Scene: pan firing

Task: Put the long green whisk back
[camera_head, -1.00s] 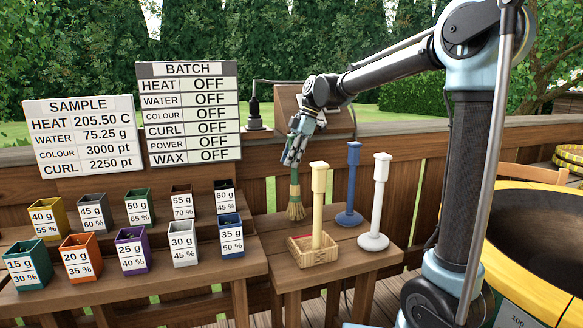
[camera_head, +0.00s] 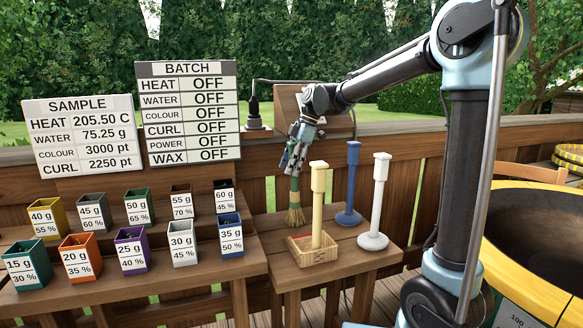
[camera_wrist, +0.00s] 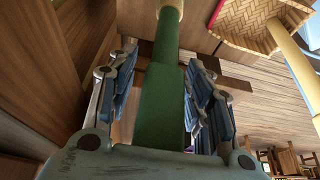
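The long green whisk (camera_head: 295,203) has a green handle and straw-coloured bristles, and hangs upright below my gripper (camera_head: 296,165). Its bristles are at the back left of the small wooden table (camera_head: 338,259); I cannot tell if they touch the top. In the wrist view the green handle (camera_wrist: 160,95) runs between the two fingers of my gripper (camera_wrist: 160,85), which are closed along its sides. The upper end of the handle is hidden by the gripper in the head view.
A cream pole in a woven tray (camera_head: 322,257), a blue stand (camera_head: 350,190) and a white stand (camera_head: 377,215) are close to the whisk's right. Labelled cups (camera_head: 183,242) fill the left bench. A yellow-rimmed drum (camera_head: 490,248) stands at right.

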